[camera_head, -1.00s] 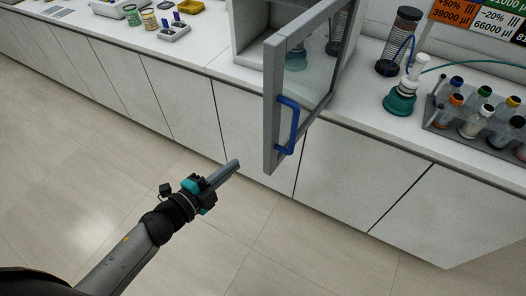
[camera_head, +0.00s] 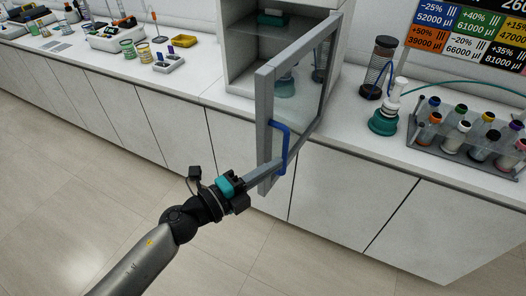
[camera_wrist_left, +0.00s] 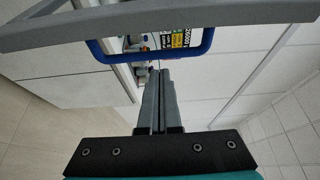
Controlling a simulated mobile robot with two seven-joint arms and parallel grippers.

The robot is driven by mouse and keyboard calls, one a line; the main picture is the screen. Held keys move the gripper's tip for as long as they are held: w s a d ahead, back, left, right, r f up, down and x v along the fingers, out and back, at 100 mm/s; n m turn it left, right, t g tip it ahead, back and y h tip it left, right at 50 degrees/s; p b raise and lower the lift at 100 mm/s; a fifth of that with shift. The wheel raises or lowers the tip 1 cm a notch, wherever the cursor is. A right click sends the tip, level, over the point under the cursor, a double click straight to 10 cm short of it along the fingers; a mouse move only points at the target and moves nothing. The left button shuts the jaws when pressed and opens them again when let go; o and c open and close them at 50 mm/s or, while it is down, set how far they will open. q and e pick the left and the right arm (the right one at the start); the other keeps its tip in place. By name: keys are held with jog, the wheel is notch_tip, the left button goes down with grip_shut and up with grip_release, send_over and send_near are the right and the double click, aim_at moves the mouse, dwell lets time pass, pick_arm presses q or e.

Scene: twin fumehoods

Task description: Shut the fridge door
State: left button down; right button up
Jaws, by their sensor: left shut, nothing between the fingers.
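The fridge door (camera_head: 264,120), a grey frame around a clear pane, stands wide open and juts out over the counter's front edge. Its blue handle (camera_head: 284,150) is on the outer part of the frame. My left gripper (camera_head: 270,169) is shut and empty, its fingers overlapping the lower door frame close to the handle. In the left wrist view the closed fingers (camera_wrist_left: 160,72) point towards the blue handle (camera_wrist_left: 105,55), with the grey door frame (camera_wrist_left: 160,15) across the top. I cannot tell whether they touch the door. My right gripper is not in view.
The fridge body (camera_head: 238,55) stands open on the white counter (camera_head: 205,88), with a shelf inside. To its right are a coiled column (camera_head: 379,68), a teal-based flask (camera_head: 384,120) and a bottle rack (camera_head: 475,155). The floor (camera_head: 60,200) in front is clear.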

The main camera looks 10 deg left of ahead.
aim_at(262, 155)
pick_arm(q)
jog(key=w, duration=0.1)
jog(key=w+a+b, duration=0.1)
jog(key=w, duration=0.1)
jog(key=shift+a+f+b, duration=0.1)
jog(key=shift+f+b, duration=0.05)
jog(key=shift+b, duration=0.15)
jog(key=shift+w+a, duration=0.2)
jog(key=shift+a, duration=0.3)
